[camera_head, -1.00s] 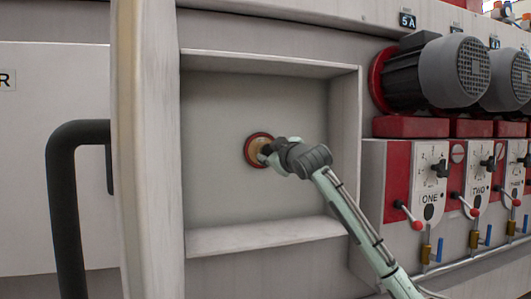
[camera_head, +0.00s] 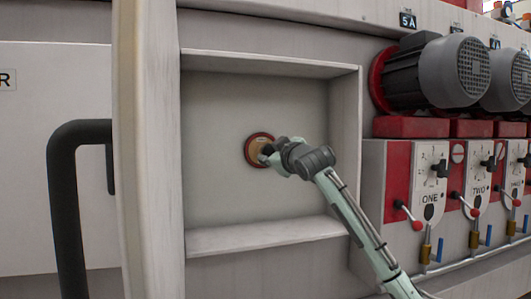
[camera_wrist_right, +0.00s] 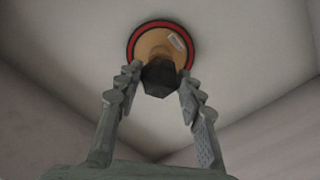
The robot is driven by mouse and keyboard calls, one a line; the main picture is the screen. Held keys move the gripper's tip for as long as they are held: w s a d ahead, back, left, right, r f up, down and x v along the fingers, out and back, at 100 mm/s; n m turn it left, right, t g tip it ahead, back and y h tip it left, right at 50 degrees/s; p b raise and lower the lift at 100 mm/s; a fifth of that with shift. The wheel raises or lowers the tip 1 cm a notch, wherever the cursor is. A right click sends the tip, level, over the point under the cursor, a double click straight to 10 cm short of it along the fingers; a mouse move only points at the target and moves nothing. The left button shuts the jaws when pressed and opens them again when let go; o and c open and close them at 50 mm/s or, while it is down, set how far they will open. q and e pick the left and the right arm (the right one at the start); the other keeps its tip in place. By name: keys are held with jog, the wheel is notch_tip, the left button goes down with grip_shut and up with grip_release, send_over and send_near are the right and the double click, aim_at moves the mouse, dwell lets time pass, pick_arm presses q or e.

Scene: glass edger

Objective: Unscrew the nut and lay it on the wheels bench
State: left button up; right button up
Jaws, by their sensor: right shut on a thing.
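The dark nut (camera_wrist_right: 161,79) sits in front of a tan wheel with a red and black rim (camera_wrist_right: 133,39), in the right wrist view. In the head view the wheel (camera_head: 251,149) is on the back wall of a recess, and the nut is mostly hidden by my gripper. My right gripper (camera_wrist_right: 161,82) reaches in from the lower right, with its two fingers on either side of the nut, shut on it. My left gripper is not in view. The wheels bench is not in view.
The recess has a bottom ledge (camera_head: 262,236) and a right side wall (camera_head: 344,120). A pale upright panel edge (camera_head: 145,150) and a black tubular handle (camera_head: 68,200) stand at the left. Motors (camera_head: 452,72) and control boxes with levers (camera_head: 430,180) stand at the right.

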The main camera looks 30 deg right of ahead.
aim_at(271, 152)
jog(key=shift+s, duration=0.15)
jog(key=shift+v, duration=1.7)
jog(key=shift+s, duration=0.1)
jog(key=b+v, duration=0.2)
jog(key=v, duration=0.7)
jog(key=shift+s+a, duration=0.25)
jog(key=shift+s, duration=0.1)
